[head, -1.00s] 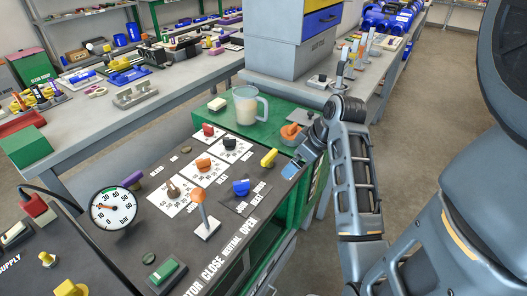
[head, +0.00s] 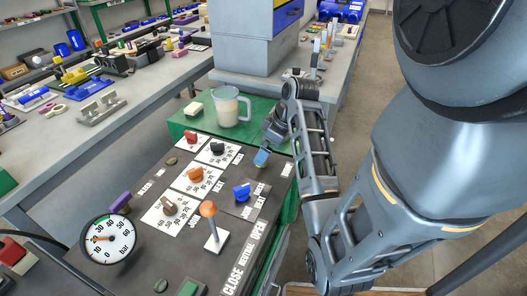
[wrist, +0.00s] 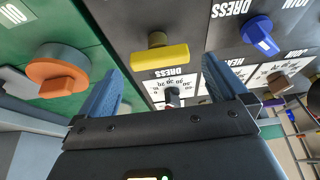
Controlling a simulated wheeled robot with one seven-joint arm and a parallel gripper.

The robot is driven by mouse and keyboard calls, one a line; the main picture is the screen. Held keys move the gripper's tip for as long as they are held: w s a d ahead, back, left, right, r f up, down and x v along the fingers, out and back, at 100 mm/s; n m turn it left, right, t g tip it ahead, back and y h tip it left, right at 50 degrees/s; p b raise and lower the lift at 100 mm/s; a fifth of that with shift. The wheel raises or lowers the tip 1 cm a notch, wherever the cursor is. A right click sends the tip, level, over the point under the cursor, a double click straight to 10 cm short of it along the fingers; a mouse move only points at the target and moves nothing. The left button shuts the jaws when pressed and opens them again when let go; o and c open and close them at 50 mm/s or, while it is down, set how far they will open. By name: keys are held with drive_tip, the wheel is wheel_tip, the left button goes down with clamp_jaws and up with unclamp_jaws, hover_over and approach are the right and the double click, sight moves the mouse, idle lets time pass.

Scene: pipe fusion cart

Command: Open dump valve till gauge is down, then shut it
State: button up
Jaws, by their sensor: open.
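The round white gauge (head: 108,240) stands at the left of the dark panel; its needle points left, near the low numbers, and I cannot read it exactly. My gripper (head: 262,157) is over the panel's far right part. In the wrist view my gripper (wrist: 162,88) is open and empty, with blue fingers. A yellow knob (wrist: 158,55) lies beyond the fingertips, between them in the picture; contact does not show. It is hidden in the head view. A blue knob (head: 241,192) sits nearer on the panel; it also shows in the wrist view (wrist: 260,35). No label reading dump is legible.
An orange-topped lever (head: 209,215) stands upright beside the CLOSE, NEUTRAL, OPEN lettering. Orange (head: 196,175), brown (head: 169,207), red (head: 190,138) and black (head: 217,147) knobs sit on white dials. A clear jug (head: 229,107) stands on the green surface behind. An orange round knob (wrist: 65,78) is left in the wrist view.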

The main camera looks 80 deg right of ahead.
drive_tip(key=shift+x, duration=1.3)
drive_tip(key=shift+c, duration=0.5)
drive_tip(key=c, duration=0.9)
drive_tip(key=shift+o, duration=0.2)
